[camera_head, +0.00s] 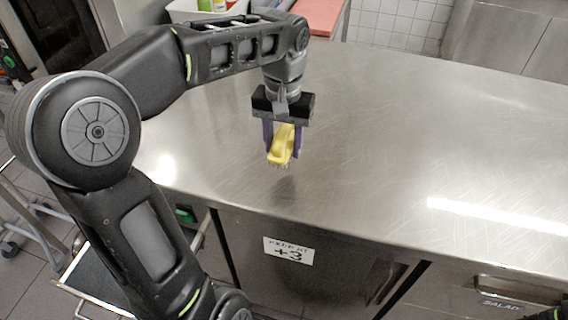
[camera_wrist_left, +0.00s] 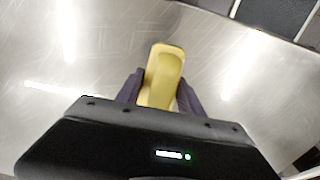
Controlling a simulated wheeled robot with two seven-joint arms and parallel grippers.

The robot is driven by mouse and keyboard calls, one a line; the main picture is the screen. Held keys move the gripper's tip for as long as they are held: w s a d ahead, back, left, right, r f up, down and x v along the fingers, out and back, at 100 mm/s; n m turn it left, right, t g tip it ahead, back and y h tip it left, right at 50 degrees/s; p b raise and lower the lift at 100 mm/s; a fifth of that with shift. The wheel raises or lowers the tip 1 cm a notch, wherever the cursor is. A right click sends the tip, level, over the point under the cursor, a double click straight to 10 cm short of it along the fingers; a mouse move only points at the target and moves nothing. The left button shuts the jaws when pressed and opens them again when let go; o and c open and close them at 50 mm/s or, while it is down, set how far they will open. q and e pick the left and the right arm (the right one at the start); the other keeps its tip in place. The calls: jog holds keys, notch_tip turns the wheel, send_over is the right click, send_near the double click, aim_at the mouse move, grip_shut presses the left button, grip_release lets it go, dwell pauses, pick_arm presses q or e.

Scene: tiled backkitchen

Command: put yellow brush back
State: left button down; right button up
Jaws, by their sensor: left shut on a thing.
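The yellow brush (camera_head: 281,146) is held between the purple fingers of my left gripper (camera_head: 283,141). The brush points downward, with its bristles low and a dark reflection on the steel below them. It seems to hang a little above the counter, near the front edge. In the left wrist view the brush (camera_wrist_left: 163,77) sits between both fingers of the left gripper (camera_wrist_left: 160,92), its far end reaching past the fingertips. My right gripper is not in the frames.
The steel counter (camera_head: 380,150) is wide and clear to the right. At the back stand a white bin (camera_head: 205,12) with bottles and a red board (camera_head: 318,14). Below the front edge are a labelled cabinet door (camera_head: 300,270) and a drawer handle (camera_head: 520,287).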

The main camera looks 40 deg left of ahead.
pick_arm(q)
jog(key=shift+f, duration=1.15)
jog(key=shift+f, duration=1.9)
jog(key=shift+f, duration=0.15)
jog(key=c, duration=0.7)
grip_release()
jog(key=shift+c, duration=0.2)
